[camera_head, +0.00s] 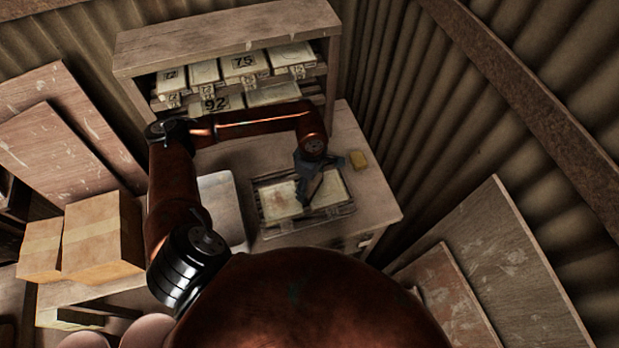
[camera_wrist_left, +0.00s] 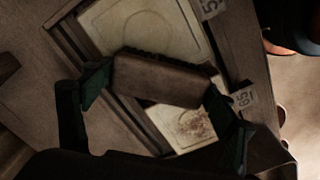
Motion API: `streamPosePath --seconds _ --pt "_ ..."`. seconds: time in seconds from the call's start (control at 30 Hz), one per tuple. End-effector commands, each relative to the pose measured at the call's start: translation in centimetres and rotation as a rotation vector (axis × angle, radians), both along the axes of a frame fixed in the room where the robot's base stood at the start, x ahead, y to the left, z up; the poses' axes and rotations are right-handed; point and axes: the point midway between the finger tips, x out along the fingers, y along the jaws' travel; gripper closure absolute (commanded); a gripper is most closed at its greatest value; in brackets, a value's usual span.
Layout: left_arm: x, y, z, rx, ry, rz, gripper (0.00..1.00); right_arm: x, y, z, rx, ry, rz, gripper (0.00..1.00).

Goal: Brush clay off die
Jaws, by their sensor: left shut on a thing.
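My left gripper (camera_head: 308,178) is over the press tray on the bench. In the left wrist view its two fingers (camera_wrist_left: 160,88) are shut on the ends of a brown block-shaped brush (camera_wrist_left: 165,78) with dark bristles along its far edge. Below it lie two pale square dies side by side in a wooden tray (camera_head: 264,203). One die (camera_head: 283,202) carries reddish-brown clay marks, which also show in the left wrist view (camera_wrist_left: 193,127). The other die (camera_wrist_left: 140,27) looks mostly clean. The brush partly hides both; I cannot tell whether it touches them. My right gripper is not in view.
A wooden shelf (camera_head: 228,41) with several numbered dies stands at the back. Cardboard boxes (camera_head: 103,235) stand at the left. Number tags (camera_wrist_left: 243,97) sit on the tray edge.

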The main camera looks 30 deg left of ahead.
Motion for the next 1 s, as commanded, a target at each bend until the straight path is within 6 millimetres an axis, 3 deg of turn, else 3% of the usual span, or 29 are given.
streamPosePath --seconds 0.07,0.6,1.0 --pt "0.2 0.0 2.3 0.001 -0.008 -0.001 0.44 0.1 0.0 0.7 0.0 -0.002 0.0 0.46" --pt "-0.1 0.2 7.1 0.0 -0.005 0.005 0.44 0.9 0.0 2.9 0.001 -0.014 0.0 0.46" --pt "-0.1 0.2 8.1 -0.001 -0.003 0.006 0.44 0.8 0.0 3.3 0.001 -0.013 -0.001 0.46"
